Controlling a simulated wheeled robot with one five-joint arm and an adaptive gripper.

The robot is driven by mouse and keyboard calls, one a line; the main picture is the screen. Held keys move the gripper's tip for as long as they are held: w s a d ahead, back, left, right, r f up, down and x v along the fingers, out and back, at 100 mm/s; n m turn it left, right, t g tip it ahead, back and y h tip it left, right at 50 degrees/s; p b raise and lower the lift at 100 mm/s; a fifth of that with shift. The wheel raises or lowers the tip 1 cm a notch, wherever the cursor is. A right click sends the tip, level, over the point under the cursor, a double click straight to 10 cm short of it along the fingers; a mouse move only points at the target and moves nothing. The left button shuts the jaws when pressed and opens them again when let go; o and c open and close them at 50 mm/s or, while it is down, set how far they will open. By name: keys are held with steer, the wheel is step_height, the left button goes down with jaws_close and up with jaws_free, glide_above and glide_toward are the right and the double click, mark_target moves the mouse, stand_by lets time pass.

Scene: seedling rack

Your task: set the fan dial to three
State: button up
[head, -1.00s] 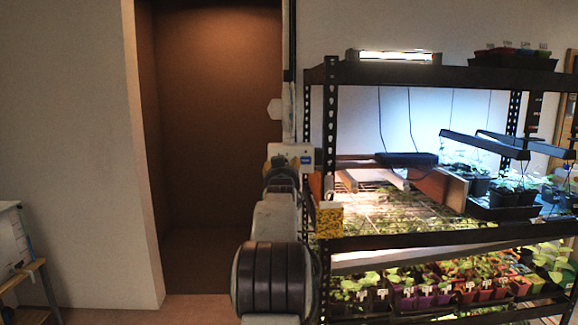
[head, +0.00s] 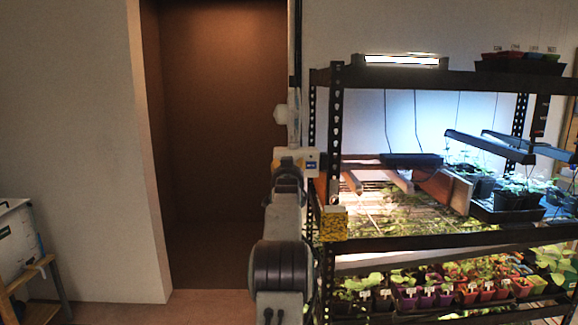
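No fan dial can be made out with certainty. A small whitish box with a blue label (head: 311,166) shows at the rack's left edge, beside the upper end of my arm. I cannot tell whether it carries a dial or belongs to my arm. My arm rises from the bottom centre, in front of the left rack post. My gripper's fingers cannot be made out at its far end, so neither their opening nor any contact shows.
A black metal plant rack (head: 440,240) fills the right side, with lamps and seedling pots. A yellow speckled box (head: 334,224) sits at its left post. A brown doorway recess (head: 215,130) is at centre left. A small wooden stand (head: 52,285) is at lower left.

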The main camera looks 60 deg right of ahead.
steer(key=shift+w+d, duration=0.15)
steer(key=shift+d, duration=0.1)
steer(key=shift+c, duration=0.2)
